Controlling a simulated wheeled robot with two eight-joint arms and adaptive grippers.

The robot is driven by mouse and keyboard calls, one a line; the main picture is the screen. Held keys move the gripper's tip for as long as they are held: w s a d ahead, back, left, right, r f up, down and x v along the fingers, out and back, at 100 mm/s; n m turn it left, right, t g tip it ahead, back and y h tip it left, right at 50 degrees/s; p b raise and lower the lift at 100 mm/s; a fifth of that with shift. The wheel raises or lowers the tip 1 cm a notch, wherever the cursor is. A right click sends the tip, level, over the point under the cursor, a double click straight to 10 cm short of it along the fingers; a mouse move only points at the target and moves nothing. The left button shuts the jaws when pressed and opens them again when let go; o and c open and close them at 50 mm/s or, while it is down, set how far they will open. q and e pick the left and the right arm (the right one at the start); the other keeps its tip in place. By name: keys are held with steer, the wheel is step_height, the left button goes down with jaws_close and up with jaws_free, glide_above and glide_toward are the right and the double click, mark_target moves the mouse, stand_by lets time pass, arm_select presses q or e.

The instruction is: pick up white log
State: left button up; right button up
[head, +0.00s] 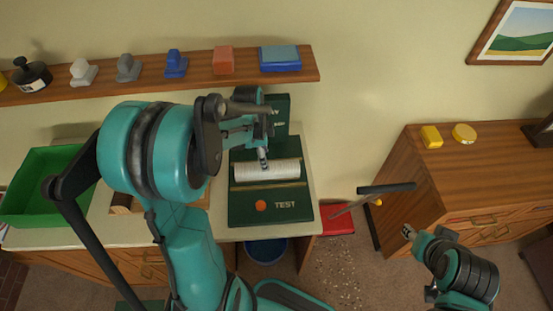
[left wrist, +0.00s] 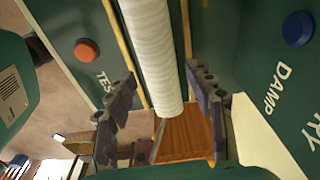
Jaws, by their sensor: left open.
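The white log (head: 285,170) lies across the dark green test station (head: 240,211), above an orange button and the word TEST. My left gripper (head: 263,158) is over the log's left half in the head view and hides part of it. In the left wrist view the log (left wrist: 152,45) runs from the top edge down between the spread, open fingers of my left gripper (left wrist: 166,103). I cannot tell whether either finger touches it. My right gripper (head: 408,231) is low at the right, away from the station; its jaw state is unclear.
A wooden shelf (head: 125,89) with several small objects runs along the wall. A green bin (head: 45,179) stands at the left. An upright green panel marked with DAMP backs the station. A wooden cabinet (head: 408,172) stands at the right, with a blue bucket (head: 264,250) below the counter.

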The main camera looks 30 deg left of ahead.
arm_select(q)
steer(key=f+b, duration=0.1)
steer(key=f, duration=0.4)
steer(key=d+f+b, duration=0.1)
steer(key=f, duration=0.1)
steer(key=shift+w+f+b, duration=0.1)
steer(key=shift+f+b, duration=0.2)
jaws_close()
steer(key=shift+r, duration=0.15)
